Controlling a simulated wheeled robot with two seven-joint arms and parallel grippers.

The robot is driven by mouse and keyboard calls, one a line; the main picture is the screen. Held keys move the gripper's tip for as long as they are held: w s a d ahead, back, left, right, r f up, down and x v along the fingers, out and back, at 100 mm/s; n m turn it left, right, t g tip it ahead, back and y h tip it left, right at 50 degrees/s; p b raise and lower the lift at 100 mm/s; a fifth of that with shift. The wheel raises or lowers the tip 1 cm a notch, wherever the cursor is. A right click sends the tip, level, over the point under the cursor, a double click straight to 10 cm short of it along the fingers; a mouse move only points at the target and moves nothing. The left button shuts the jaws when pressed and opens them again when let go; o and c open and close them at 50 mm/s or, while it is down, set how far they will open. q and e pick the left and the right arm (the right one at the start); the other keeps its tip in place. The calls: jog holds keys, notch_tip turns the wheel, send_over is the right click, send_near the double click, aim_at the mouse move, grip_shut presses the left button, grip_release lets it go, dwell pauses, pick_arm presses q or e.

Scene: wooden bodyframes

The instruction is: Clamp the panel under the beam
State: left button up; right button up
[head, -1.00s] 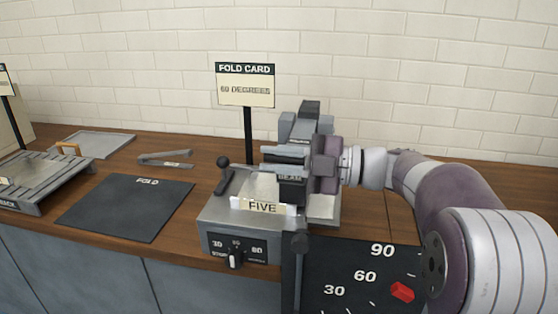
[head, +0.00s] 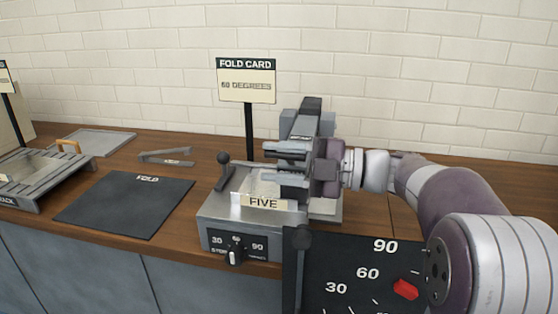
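The panel (head: 262,187) is a thin light-grey sheet lying on the grey bending machine, with a tag reading FIVE (head: 262,202) at its front edge. My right gripper (head: 283,164) comes in from the right over the machine's right side. Its two fingers point left and stand apart, one above the other, with no object clearly held between them. The beam is largely hidden behind the gripper; grey and dark machine parts (head: 308,115) rise behind it. Whether the beam touches the panel cannot be told. My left gripper is out of view.
A black-knobbed lever (head: 223,158) stands at the machine's left. A dial (head: 236,256) is on its front, and an angle board (head: 365,275) with a red pointer is at the right. A fold card reads 60 degrees (head: 247,86). A black FOLD mat (head: 125,205) lies empty at left.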

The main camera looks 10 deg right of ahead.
jog(key=shift+r, duration=0.15)
jog(key=p+v, duration=0.1)
jog(key=v, duration=1.1)
jog(key=shift+s+d+p, duration=0.2)
jog(key=shift+d+p, duration=0.1)
